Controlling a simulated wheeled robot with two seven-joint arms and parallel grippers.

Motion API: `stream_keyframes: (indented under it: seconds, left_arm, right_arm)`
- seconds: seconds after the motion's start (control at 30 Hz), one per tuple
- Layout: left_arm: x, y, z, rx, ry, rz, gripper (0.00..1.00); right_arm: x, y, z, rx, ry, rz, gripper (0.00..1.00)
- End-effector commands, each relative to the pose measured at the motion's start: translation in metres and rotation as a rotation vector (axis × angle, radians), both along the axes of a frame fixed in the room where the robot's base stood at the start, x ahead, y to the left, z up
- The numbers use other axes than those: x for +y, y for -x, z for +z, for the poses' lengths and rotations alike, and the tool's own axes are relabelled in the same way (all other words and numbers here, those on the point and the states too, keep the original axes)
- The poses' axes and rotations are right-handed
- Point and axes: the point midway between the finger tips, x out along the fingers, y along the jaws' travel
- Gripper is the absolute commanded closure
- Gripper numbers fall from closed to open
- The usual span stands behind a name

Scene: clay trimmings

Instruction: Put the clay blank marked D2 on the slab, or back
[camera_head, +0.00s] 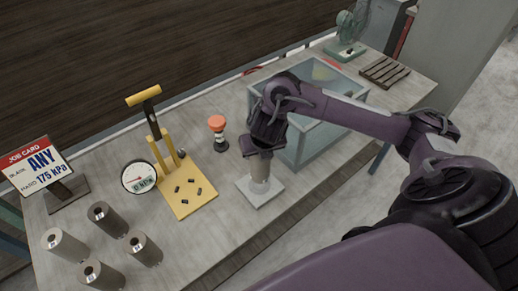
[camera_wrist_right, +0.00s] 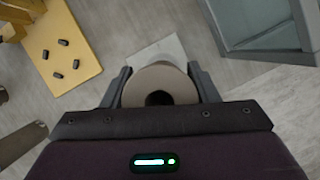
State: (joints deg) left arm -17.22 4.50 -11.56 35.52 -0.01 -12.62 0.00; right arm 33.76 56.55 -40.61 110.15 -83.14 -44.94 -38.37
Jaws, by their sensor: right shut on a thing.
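My right gripper (camera_head: 262,152) is shut on a grey clay blank (camera_head: 260,178), holding it upright by its upper part. In the right wrist view the blank (camera_wrist_right: 160,82) sits between both fingers, with a dark hole in its top. Its mark cannot be read. The pale square slab (camera_head: 264,194) is directly under it. The blank's foot appears to meet the slab, but I cannot tell whether it touches. Several other blanks (camera_head: 65,247) stand upright at the table's left front, their labels too small to read. My left gripper is not in view.
A yellow press (camera_head: 185,200) with a gauge (camera_head: 139,177) and small dark pieces stands left of the slab. Behind is an orange-topped tool (camera_head: 217,125). A glass-sided box (camera_head: 310,145) stands close at right. A job card (camera_head: 37,168) reads ANY, 175 kPa.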

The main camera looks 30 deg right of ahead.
Motion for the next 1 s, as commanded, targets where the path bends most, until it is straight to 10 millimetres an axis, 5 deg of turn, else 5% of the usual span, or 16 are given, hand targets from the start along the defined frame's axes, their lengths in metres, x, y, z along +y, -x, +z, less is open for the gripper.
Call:
stream_keyframes:
  seconds: [0.5,0.87,0.9,1.0]
  left_arm:
    - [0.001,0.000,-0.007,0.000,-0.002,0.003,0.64]
    - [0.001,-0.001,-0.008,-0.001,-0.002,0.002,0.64]
    - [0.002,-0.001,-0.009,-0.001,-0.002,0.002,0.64]
    - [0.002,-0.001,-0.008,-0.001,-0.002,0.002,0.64]
  right_arm:
    - [0.000,-0.001,-0.058,-0.002,0.000,-0.002,0.94]
    - [0.000,-0.001,-0.062,-0.005,0.000,-0.001,0.94]
    - [0.000,0.000,-0.064,-0.002,0.001,0.000,0.45]
    - [0.000,0.000,-0.063,-0.002,0.001,0.000,0.32]
